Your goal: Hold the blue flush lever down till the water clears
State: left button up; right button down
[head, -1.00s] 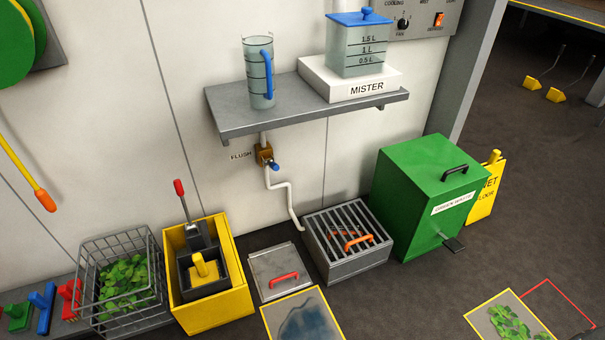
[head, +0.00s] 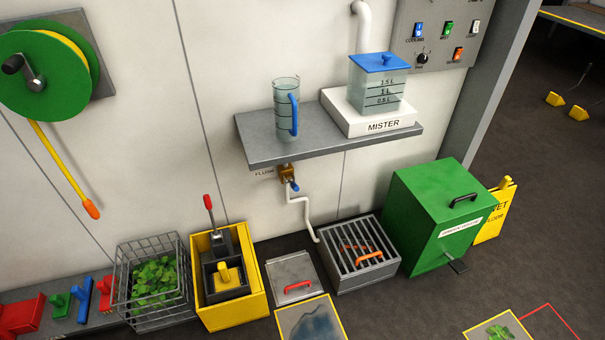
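The blue flush lever (head: 295,187) sticks out from a small brass valve (head: 286,173) on the wall under the grey shelf, beside the FLUSH label. A white pipe (head: 305,213) runs from the valve down to the slatted floor drain (head: 352,262), which has an orange handle on or under its bars. No running water can be made out at this size. Neither of my grippers is in the head view, and nothing touches the lever.
The shelf (head: 262,152) holds a jug (head: 286,112) and the MISTER tank (head: 376,85). Below stand a wire basket of leaves (head: 152,284), a yellow bin (head: 231,314), a lidded grey box (head: 293,276) and a green waste bin (head: 438,214).

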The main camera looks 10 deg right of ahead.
aim_at(294, 187)
jog(key=l+u, duration=0.1)
jog(key=u, duration=0.2)
jog(key=l+u, duration=0.1)
jog(key=u, duration=0.25)
jog(key=l+u, duration=0.3)
jog(key=l, duration=0.8)
jog(key=l+u, duration=0.35)
jog(key=l, duration=0.75)
